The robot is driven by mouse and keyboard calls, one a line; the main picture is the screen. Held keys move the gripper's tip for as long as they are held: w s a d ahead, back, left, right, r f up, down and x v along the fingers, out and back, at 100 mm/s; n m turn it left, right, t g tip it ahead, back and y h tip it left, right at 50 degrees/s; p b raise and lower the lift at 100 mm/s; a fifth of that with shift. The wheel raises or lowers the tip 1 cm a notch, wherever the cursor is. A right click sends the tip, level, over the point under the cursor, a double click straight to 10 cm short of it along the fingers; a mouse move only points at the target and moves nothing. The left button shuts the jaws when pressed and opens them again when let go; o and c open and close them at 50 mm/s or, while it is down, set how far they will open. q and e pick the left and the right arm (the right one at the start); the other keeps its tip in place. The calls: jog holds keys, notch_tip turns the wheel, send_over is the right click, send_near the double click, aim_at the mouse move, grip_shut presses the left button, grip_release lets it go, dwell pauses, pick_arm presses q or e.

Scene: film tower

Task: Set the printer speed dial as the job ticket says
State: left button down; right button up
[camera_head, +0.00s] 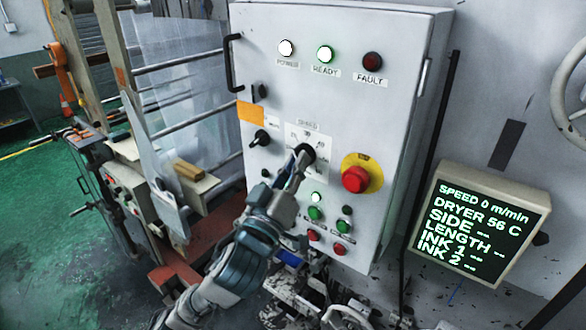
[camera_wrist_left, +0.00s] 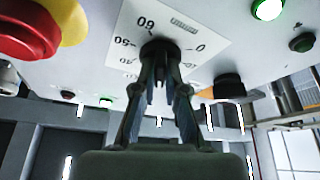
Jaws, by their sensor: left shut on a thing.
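The speed dial is a black knob (camera_wrist_left: 160,48) on a white scale plate (camera_head: 318,136) in the middle of the grey control panel (camera_head: 236,70). In the left wrist view the plate shows numbers around the knob, among them 60, 50, 40 and 0. My left gripper (camera_head: 303,155) is shut on the knob, and its fingers (camera_wrist_left: 160,70) cover much of it. The knob's pointer is hidden, so its setting cannot be read. The display (camera_head: 480,222) at the right reads SPEED 0 m/min and DRYER 56 C. My right gripper and a job ticket are not seen.
A red emergency button (camera_head: 355,179) on a yellow disc is close right of the dial. A black switch (camera_head: 260,138) is to its left, with green and red buttons below. The white POWER lamp (camera_head: 286,48) and green READY lamp (camera_head: 325,54) are lit; the FAULT lamp (camera_head: 372,62) is dark.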

pick_arm(q)
jog(key=m+g+h, duration=0.2)
jog(key=m, duration=0.5)
jog(key=m+g+h+p, duration=0.1)
jog(key=m+g+h, duration=0.1)
jog(key=m, duration=0.5)
jog(key=a+m+g+h, duration=0.1)
jog(key=m+g+h, duration=0.1)
jog(key=m, duration=0.4)
jog(key=shift+w+r+m+g+h, duration=0.2)
jog(key=shift+w+m+g+h, duration=0.2)
jog(key=shift+h, duration=0.1)
jog(key=m+g, duration=0.1)
jog(key=m, duration=0.2)
jog(key=shift+r, duration=0.15)
jog(key=m+g, duration=0.1)
jog(key=m, duration=0.2)
jog(key=m+g+y, duration=0.1)
jog(key=m, duration=0.2)
jog(key=shift+r, duration=0.15)
